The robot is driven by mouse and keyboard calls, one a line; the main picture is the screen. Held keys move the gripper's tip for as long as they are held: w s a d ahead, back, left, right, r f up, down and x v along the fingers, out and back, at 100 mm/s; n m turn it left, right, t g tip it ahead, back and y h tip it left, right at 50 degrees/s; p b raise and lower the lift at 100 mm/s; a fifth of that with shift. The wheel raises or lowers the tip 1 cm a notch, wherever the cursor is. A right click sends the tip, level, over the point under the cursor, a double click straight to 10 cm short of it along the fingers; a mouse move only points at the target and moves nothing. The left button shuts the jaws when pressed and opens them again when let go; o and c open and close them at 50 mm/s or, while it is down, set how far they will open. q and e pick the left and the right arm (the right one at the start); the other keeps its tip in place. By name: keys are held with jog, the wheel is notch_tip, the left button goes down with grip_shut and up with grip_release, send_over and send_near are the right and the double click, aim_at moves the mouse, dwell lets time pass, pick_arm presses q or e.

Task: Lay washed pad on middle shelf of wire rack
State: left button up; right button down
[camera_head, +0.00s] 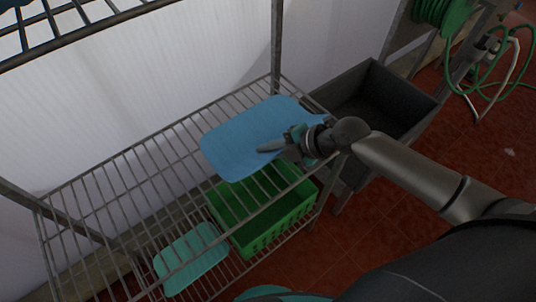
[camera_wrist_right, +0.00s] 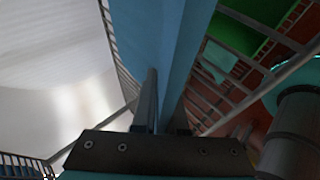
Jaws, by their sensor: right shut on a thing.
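The blue pad (camera_head: 243,134) is a thin rounded sheet, held over the right end of the middle wire shelf (camera_head: 120,192). My right gripper (camera_head: 272,148) is shut on the pad's near right edge. In the head view the pad looks roughly flat; I cannot tell whether it touches the shelf wires. In the right wrist view the pad (camera_wrist_right: 178,45) stretches away from the shut fingers (camera_wrist_right: 160,105). The bare left and middle part of the shelf is clear. My left gripper is not in view.
A green basket (camera_head: 262,222) and a teal pad (camera_head: 190,257) are on the level below. The rack's post (camera_head: 277,45) rises behind the blue pad. The upper shelf (camera_head: 70,32) crosses the top left. A dark sink (camera_head: 375,100) stands right of the rack.

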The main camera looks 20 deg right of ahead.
jog(key=shift+f, duration=0.9)
jog(key=shift+f, duration=0.15)
jog(key=c, duration=1)
grip_release()
jog(key=shift+o, duration=0.2)
jog(key=v, duration=1.2)
jog(key=shift+p, duration=0.3)
jog(key=shift+a, duration=0.1)
